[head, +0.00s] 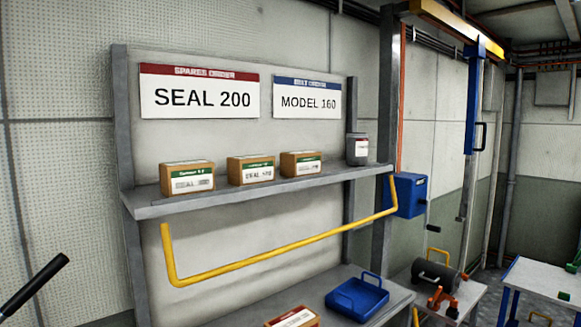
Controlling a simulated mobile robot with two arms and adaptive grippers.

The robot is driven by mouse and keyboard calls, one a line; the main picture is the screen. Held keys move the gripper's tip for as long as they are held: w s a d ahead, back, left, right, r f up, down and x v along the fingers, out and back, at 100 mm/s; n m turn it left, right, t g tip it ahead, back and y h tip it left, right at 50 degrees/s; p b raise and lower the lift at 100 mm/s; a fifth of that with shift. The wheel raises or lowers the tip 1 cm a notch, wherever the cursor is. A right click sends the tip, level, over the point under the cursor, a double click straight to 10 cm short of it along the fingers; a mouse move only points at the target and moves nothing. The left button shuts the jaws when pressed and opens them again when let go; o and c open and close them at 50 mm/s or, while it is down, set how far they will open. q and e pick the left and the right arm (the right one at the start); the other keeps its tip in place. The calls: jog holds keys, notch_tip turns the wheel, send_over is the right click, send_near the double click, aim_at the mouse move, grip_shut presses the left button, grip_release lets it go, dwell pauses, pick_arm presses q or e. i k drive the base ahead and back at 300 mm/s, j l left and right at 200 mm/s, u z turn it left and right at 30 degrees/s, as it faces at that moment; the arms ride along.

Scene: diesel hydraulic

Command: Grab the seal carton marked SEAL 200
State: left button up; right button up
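Three brown cartons with green-and-white labels stand in a row on the upper shelf: a left carton (187,178), a middle carton (251,170) and a right carton (301,164). The middle label seems to begin with SEAL, but its number is too blurred to be sure. The other two labels are not readable. A sign (199,93) above them reads SEAL 200 under a red SPARES ORDER band. Neither of my grippers shows in the head view.
A grey canister (357,149) stands at the shelf's (260,191) right end. A yellow rail (280,246) runs in front below the shelf. A blue tray (357,297) and a red-labelled carton (293,317) are on the lower bench. A dark rod (35,285) crosses the lower-left corner.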

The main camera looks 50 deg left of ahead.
aim_at(299, 163)
jog(key=u, duration=1.6)
